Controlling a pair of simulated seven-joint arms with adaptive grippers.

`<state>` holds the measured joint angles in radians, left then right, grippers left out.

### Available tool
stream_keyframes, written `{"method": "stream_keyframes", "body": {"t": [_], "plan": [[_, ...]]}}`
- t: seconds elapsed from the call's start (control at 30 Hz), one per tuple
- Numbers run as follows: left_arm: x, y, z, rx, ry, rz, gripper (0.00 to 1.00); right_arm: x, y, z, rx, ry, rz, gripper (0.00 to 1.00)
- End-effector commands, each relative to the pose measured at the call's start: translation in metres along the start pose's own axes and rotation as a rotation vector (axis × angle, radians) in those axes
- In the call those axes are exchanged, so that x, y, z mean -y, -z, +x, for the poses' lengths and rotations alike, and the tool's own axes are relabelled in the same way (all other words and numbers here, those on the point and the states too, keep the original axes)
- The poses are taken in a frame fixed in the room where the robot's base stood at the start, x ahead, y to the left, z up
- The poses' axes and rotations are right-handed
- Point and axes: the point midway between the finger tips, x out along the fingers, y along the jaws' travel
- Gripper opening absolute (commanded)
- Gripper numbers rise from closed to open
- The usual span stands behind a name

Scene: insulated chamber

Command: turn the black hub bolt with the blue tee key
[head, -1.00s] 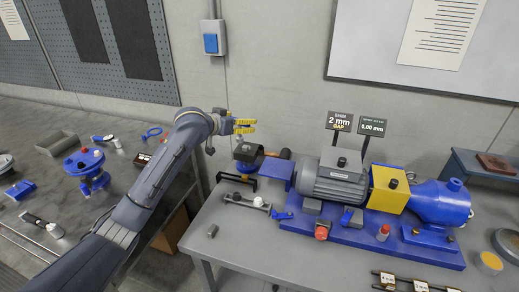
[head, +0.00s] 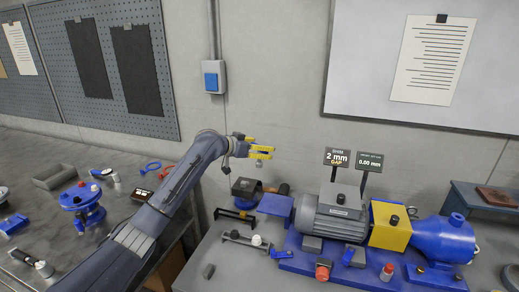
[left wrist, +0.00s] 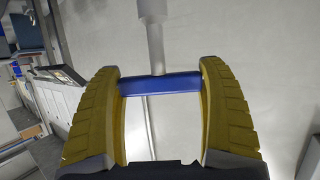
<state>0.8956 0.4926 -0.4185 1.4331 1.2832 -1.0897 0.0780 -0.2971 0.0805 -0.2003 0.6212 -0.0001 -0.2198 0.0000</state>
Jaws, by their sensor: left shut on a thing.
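My left gripper (head: 262,152) has yellow fingers and is raised above the back left part of the grey bench. In the left wrist view (left wrist: 160,88) its fingers are shut on the ends of a blue bar, the handle of the blue tee key (left wrist: 160,84). In the head view the key is too small to make out clearly. A dark block (head: 244,187) with a round top lies below and left of the gripper.
A grey motor (head: 330,215) and blue pump (head: 443,240) stand on a blue base to the right. Two display signs (head: 337,158) rise above the motor. The left bench holds a blue flanged part (head: 80,200). Air around the gripper is clear.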

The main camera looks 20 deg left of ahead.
Motion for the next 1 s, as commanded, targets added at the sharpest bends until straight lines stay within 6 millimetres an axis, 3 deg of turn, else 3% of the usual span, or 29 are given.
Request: {"method": "stream_keyframes", "body": {"t": [0.17,1.0], "plan": [[0.000,-0.002,0.001,-0.002,0.001,-0.002,0.43,0.000,-0.001,0.000,0.001,0.000,0.000,0.44],[0.000,-0.050,0.020,-0.004,0.000,-0.002,0.43,0.001,-0.004,0.000,0.005,0.001,0.000,0.44]]}}
